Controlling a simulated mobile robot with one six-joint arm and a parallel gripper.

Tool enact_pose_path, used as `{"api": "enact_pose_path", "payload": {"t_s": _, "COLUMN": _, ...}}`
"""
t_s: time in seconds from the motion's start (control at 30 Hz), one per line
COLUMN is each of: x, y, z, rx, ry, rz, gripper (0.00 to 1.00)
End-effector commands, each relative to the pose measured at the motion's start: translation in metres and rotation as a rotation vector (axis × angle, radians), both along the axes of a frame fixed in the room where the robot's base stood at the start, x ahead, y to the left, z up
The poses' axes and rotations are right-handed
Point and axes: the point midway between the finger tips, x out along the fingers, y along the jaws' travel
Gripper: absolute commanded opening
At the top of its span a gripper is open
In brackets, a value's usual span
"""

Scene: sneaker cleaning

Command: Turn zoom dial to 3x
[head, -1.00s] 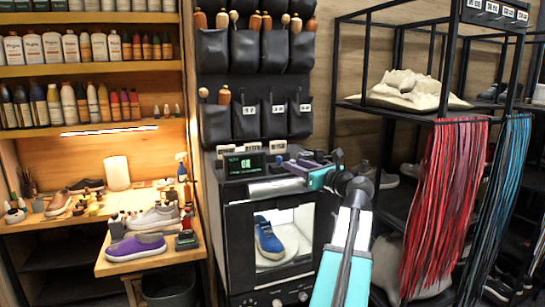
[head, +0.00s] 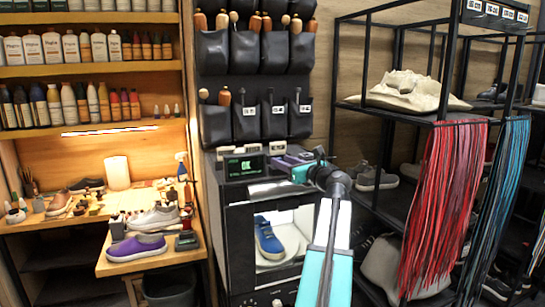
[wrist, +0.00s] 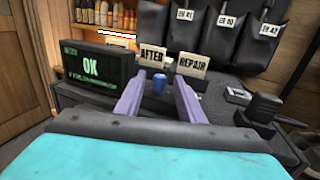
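My gripper (wrist: 158,80) is open above the top of the black photo booth (head: 232,215). Its two purple fingers are apart. A small blue cylinder (wrist: 159,84) shows between the fingertips in the wrist view, with no clear contact; whether it is a dial is not clear. No 3x marking can be read, so I cannot tell which part is the zoom dial. A blue sneaker (head: 267,240) stands inside the lit booth.
A display (wrist: 92,68) reading OK stands left of my gripper. Cards reading AFTER (wrist: 152,56) and REPAIR (wrist: 193,63) stand behind the fingers. A dark device (wrist: 268,110) lies to the right. Black wall pockets (wrist: 228,34) hang behind.

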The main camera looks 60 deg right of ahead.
Motion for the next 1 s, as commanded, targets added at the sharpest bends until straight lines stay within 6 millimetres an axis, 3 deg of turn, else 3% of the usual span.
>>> {"api": "enact_pose_path", "payload": {"t_s": 0.43, "x": 0.055, "y": -0.021, "z": 0.001, "rx": -0.001, "ry": 0.001, "rz": 0.001, "gripper": 0.35}}
{"api": "enact_pose_path", "payload": {"t_s": 0.9, "x": 0.064, "y": -0.023, "z": -0.001, "rx": -0.001, "ry": 0.001, "rz": -0.001, "gripper": 0.35}}
{"api": "enact_pose_path", "payload": {"t_s": 1.0, "x": 0.063, "y": -0.023, "z": -0.001, "rx": -0.001, "ry": 0.001, "rz": 0.000, "gripper": 0.20}}
